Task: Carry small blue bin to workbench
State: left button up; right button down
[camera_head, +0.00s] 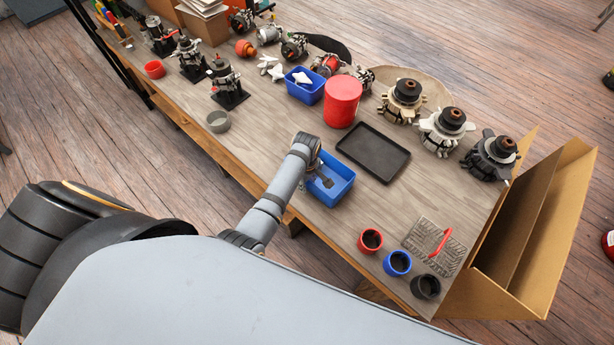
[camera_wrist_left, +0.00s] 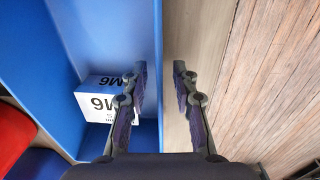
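A blue bin (camera_head: 344,188) sits on the workbench (camera_head: 290,130) near its front edge. My left gripper (camera_head: 323,180) is at this bin, pointing down. In the left wrist view the bin (camera_wrist_left: 110,30) fills the left side, with a white box marked M6 (camera_wrist_left: 98,98) inside. The left gripper (camera_wrist_left: 160,70) is open there, with one finger inside the bin and the other outside, the wall between them. A gap shows beside the outer finger. A second blue bin (camera_head: 303,92), holding white pieces, stands farther back. My right gripper is not in view.
A black tray (camera_head: 373,152) lies just behind the near bin, with a red canister (camera_head: 342,101) beyond. An open cardboard box (camera_head: 540,230) is at the right end. Alternator parts line the back.

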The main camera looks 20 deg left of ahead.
pick_arm(q)
notch_tip(320, 180, up, 11)
jog(key=shift+s+b, duration=0.15)
jog(key=shift+b, duration=0.25)
